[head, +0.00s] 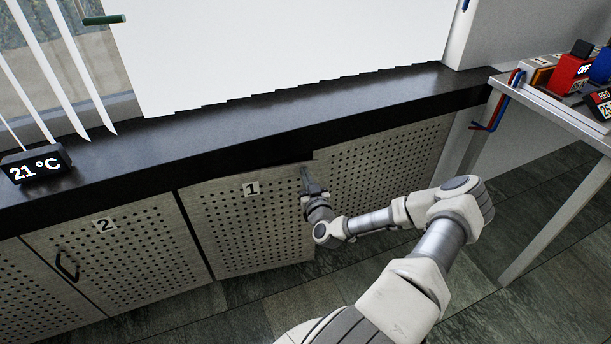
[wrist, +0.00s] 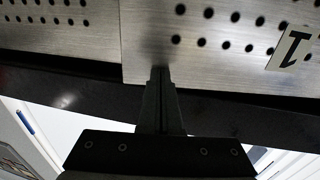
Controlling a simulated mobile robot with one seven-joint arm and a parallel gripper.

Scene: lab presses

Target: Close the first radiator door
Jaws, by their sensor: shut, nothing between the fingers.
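The first radiator door (head: 250,225) is a perforated metal panel labelled 1, below the black sill. In the head view its right edge stands slightly out from the neighbouring panel, so it looks slightly ajar. My gripper (head: 306,172) is at the door's upper right corner, just under the sill. In the wrist view the door (wrist: 215,45) appears upside down with its label at the right. The shut fingers (wrist: 160,72) point at the door near its edge, and their tips look to be at or very near its face. I cannot tell whether they touch.
Door 2 (head: 120,250), with a dark handle (head: 67,265), is to the left and looks flush. A perforated panel (head: 385,165) is to the right. The black sill (head: 290,125) overhangs above. A metal-legged table (head: 545,225) stands at right. The tiled floor is clear.

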